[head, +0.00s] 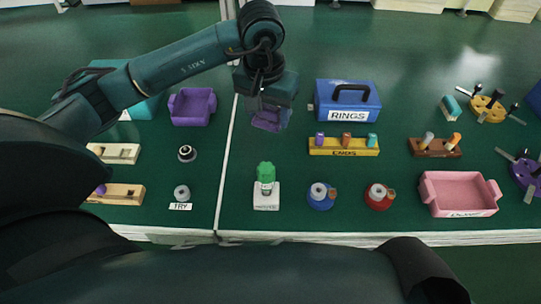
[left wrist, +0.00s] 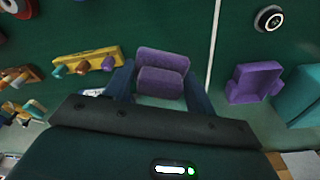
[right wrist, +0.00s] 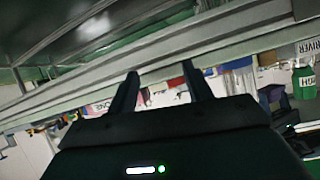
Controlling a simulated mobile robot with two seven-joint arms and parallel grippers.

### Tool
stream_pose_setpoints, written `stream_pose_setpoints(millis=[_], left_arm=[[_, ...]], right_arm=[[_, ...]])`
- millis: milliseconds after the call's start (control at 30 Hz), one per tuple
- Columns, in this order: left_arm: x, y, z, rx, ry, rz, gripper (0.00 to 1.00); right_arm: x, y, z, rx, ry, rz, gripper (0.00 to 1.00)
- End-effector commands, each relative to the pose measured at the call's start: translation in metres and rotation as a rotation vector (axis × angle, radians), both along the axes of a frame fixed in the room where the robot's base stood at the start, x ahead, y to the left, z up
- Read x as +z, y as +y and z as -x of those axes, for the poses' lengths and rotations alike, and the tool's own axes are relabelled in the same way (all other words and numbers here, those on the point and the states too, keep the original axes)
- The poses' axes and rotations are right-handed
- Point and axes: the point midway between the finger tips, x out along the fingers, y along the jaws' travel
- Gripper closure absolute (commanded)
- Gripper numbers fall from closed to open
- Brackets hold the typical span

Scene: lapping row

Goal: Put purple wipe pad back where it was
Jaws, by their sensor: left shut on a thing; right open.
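My left gripper (head: 268,104) is shut on the purple wipe pad (head: 268,120) and holds it over the green table, right of the white dividing line. In the left wrist view the pad (left wrist: 161,60) shows as a two-part purple block between the fingers of my left gripper (left wrist: 161,88). My right gripper (right wrist: 163,82) shows in the right wrist view, open and empty, away from the table things. I cannot tell which spot the pad came from.
A purple tray (head: 192,107) stands left of the line. Right of the pad are a blue RINGS box (head: 347,101) and a yellow block with pegs (head: 344,146). A green item (head: 265,172) stands on a white block (head: 266,197). A pink tray (head: 459,190) sits at the right.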

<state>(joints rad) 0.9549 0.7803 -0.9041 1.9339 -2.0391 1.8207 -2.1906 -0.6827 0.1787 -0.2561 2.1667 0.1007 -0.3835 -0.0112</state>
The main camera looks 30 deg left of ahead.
Motion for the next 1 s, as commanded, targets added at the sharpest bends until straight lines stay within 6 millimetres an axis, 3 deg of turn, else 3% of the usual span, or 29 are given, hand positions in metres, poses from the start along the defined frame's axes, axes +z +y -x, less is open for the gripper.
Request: stream_pose_setpoints(millis=[33,167,500,667,900,1000], left_arm=[[-0.017,0.003,-0.008,0.009,0.005,0.006,0.66],[-0.027,0.012,-0.02,0.02,0.016,0.008,0.66],[-0.08,0.015,-0.022,0.022,0.02,0.008,0.66],[-0.091,0.015,-0.022,0.022,0.019,0.008,0.66],[-0.122,0.014,-0.022,0.022,0.019,0.009,0.66],[-0.123,0.015,-0.023,0.021,0.017,0.008,0.66]], right_arm=[[-0.012,0.0,-0.001,-0.009,-0.009,-0.02,0.5],[-0.011,0.001,-0.001,-0.026,-0.02,-0.058,0.5],[-0.004,0.001,0.001,-0.029,-0.026,-0.068,0.5],[-0.005,0.001,0.001,-0.027,-0.025,-0.064,0.5],[-0.007,0.0,0.001,-0.025,-0.022,-0.061,0.5],[-0.007,0.0,0.001,-0.025,-0.022,-0.06,0.5]])
